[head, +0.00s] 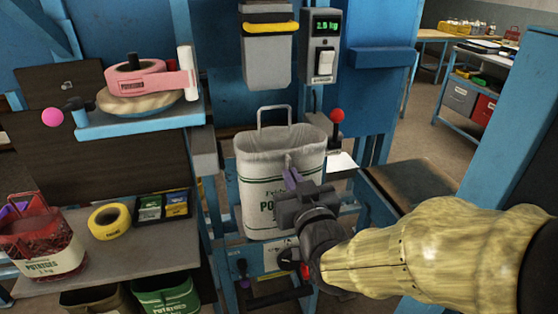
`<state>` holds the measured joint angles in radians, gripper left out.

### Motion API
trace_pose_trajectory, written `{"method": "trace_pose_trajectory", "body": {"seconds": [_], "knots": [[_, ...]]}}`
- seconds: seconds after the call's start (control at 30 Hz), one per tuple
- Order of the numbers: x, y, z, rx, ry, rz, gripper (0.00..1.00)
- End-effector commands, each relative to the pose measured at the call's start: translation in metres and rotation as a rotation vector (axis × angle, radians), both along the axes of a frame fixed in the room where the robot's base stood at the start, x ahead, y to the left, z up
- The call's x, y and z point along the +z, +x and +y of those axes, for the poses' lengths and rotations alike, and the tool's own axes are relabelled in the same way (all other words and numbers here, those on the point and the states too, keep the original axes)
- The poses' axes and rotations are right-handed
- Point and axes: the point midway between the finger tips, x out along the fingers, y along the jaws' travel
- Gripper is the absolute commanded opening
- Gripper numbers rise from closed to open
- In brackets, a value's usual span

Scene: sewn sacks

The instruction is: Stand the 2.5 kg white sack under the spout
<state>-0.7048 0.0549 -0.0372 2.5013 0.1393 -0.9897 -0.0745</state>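The white sack (258,190) with green print reading "Potatoes" stands upright, mouth open, below the grey spout (268,62) with its yellow band. A metal wire loop (274,116) rises behind the sack's mouth. My gripper (291,174) reaches in from the lower right, with purple fingertips at the sack's front rim. The rim is creased there and the fingers appear shut on it. The gripper body hides part of the print and the lower right of the sack. The sack's size is not readable.
A scale display (326,28) shows green digits beside the spout. A red-knobbed lever (337,116) stands right of the sack. On the left are a shelf (140,124) with pink tape, a red potato sack (42,240), yellow tape (110,218) and a green sack (166,296).

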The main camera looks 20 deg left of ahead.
Motion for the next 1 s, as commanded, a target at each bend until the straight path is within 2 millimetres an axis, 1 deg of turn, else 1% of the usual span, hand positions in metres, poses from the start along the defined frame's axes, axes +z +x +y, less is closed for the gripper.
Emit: {"method": "trace_pose_trajectory", "body": {"seconds": [0.03,0.3,0.63,0.7,0.8,0.9,1.0], "knots": [[-0.002,0.010,0.006,0.000,-0.002,0.001,0.00],[-0.001,0.060,0.035,-0.002,-0.001,0.000,0.00],[-0.001,0.106,0.064,-0.002,-0.001,0.000,0.00],[-0.015,0.106,0.064,-0.002,-0.005,0.004,0.00],[-0.027,0.105,0.064,-0.001,-0.003,0.004,0.00],[-0.033,0.105,0.064,-0.001,-0.001,0.002,0.00],[-0.033,0.105,0.064,-0.001,0.000,0.000,0.00]]}}
